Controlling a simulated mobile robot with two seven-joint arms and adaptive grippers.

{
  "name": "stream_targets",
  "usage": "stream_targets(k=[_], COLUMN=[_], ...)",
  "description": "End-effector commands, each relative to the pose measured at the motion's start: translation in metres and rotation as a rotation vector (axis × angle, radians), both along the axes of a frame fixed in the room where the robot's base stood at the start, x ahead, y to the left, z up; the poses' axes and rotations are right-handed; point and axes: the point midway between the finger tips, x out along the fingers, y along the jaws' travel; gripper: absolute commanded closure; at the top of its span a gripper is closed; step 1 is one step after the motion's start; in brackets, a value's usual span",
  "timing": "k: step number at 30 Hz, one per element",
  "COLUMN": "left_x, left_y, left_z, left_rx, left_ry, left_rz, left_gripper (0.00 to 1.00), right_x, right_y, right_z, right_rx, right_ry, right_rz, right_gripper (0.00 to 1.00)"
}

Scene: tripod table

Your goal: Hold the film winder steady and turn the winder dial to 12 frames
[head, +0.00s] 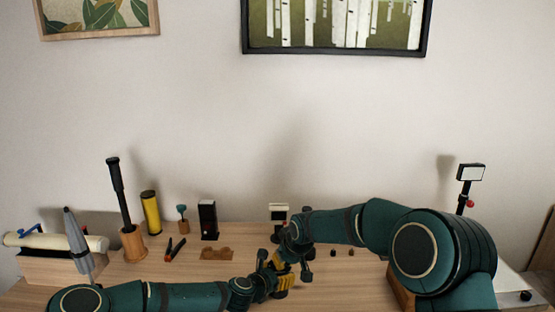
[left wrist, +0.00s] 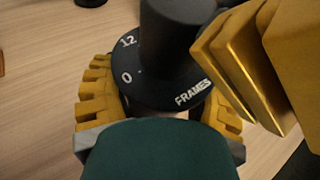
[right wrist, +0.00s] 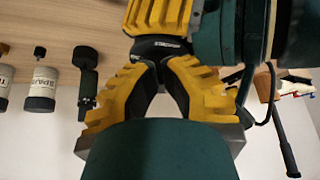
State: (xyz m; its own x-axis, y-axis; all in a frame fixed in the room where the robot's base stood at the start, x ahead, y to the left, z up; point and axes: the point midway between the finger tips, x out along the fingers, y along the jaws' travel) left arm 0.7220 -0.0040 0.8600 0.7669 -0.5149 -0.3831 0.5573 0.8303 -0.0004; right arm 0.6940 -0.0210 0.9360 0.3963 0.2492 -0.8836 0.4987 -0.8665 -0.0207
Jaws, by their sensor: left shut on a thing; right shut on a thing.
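The film winder's black dial (left wrist: 150,85) shows in the left wrist view, with white "12", "0" and "FRAMES" marks around a tall dark knob (left wrist: 178,30). My left gripper (head: 283,284) is shut on the winder, its yellow fingers (left wrist: 160,105) on both sides below the dial. My right gripper (head: 284,262) comes in from the right and is shut on the dark knob; its fingers meet at the black part in the right wrist view (right wrist: 160,48). In the head view the winder is mostly hidden by the grippers. No pointer mark on the dial is readable.
A yellow cylinder (head: 151,212), a black box (head: 208,220) and a brown flat piece (head: 216,254) stand or lie left of the grippers. A white-faced device (head: 278,213) stands behind them. A lamp-like panel (head: 470,173) stands at right. A labelled spool (right wrist: 40,88) shows in the right wrist view.

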Motion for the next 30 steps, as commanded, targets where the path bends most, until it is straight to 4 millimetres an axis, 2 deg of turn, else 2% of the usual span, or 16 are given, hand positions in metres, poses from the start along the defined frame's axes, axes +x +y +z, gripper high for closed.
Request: stream_targets(k=[11,30], left_x=[0.0004,0.0004], left_y=[-0.0002,-0.0003], left_z=[0.0011,0.0011], left_rx=[0.0,0.0], left_ry=[-0.002,-0.002], left_rz=[0.0,0.0], left_gripper=[0.8,0.8], right_x=[-0.003,-0.0104], right_y=[0.0078,0.0054], right_z=[-0.0002,0.0007], right_rx=[0.001,0.001], right_ry=[0.001,0.0], right_rz=[0.002,0.003], right_gripper=[1.0,1.0])
